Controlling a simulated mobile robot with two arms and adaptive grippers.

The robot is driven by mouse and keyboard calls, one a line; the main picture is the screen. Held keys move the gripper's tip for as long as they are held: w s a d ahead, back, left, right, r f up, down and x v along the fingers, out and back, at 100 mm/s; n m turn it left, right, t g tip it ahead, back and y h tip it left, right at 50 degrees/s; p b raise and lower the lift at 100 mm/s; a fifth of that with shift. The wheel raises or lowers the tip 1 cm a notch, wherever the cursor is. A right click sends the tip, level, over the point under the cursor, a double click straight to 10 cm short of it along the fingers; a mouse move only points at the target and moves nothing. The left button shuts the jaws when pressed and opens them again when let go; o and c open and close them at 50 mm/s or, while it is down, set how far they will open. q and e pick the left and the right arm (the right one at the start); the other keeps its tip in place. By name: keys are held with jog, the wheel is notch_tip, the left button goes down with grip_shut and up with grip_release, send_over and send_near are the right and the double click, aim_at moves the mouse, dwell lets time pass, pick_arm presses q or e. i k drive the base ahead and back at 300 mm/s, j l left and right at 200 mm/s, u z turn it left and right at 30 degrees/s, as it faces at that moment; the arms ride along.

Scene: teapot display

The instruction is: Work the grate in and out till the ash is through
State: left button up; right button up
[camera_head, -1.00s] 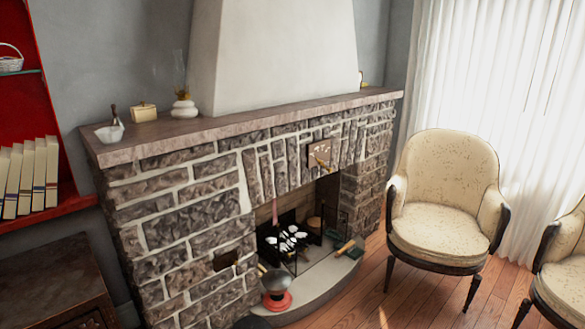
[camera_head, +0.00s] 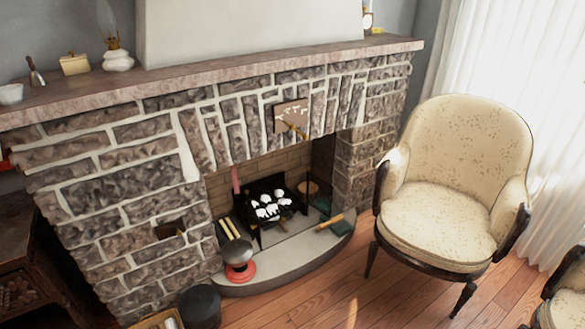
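A black fire grate (camera_head: 284,213) stands inside the fireplace opening, in the middle of the view. Pale, ash-coloured lumps (camera_head: 270,206) lie in it. The hearth floor around and below it is partly in shadow, and I cannot make out loose ash there. Neither of my grippers is in this view.
A curved pale hearth slab (camera_head: 290,262) juts out in front. On it are a red-based pot (camera_head: 240,265) and a wooden-handled tool (camera_head: 330,222). A dark bucket (camera_head: 200,306) stands at the left. A cream armchair (camera_head: 440,225) stands at right; wooden floor (camera_head: 335,298) is clear between.

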aim_at(279, 192)
jog(key=i+l+u, duration=0.3)
jog(key=i+l, duration=0.8)
jog(key=i, duration=0.2)
jog(key=i+j, duration=0.55)
jog(key=i, duration=0.25)
jog(key=j+u, duration=0.05)
